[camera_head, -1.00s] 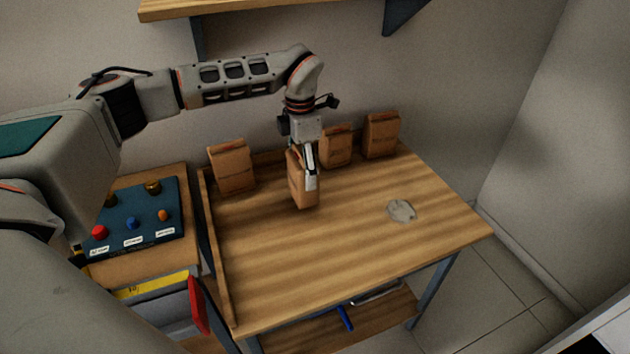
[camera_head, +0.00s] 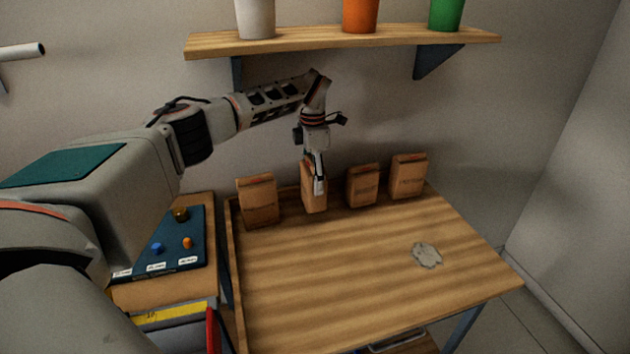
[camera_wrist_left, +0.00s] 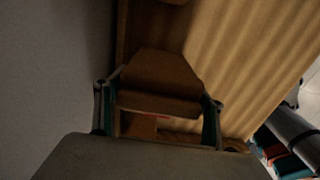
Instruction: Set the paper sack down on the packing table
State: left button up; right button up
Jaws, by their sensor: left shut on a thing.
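A brown paper sack (camera_head: 313,201) is upright between the fingers of my left gripper (camera_head: 318,176), which is shut on it. The sack is at the back of the wooden packing table (camera_head: 340,270), in the gap of a row of similar sacks. Its base is at or very near the tabletop; I cannot tell whether it touches. In the left wrist view the sack (camera_wrist_left: 160,78) sits between the two fingers of the left gripper (camera_wrist_left: 160,108), with wood grain beyond. My right gripper is not in view.
One sack (camera_head: 259,202) stands to the left, and two more (camera_head: 363,187) (camera_head: 408,177) to the right. A pale grey patch (camera_head: 427,255) lies on the table's right. A shelf (camera_head: 340,41) with pots hangs above. The table's middle and front are clear.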

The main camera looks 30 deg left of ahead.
aim_at(312, 163)
pick_arm(q)
jog(key=shift+w+r, duration=0.15)
jog(key=shift+a+f, duration=0.15)
jog(key=shift+f, duration=1.6)
jog(key=o, duration=2.1)
jog(key=shift+f, duration=0.2)
jog(key=shift+r, duration=0.1)
notch_tip(312, 163, up, 8)
jog(key=shift+f, duration=0.2)
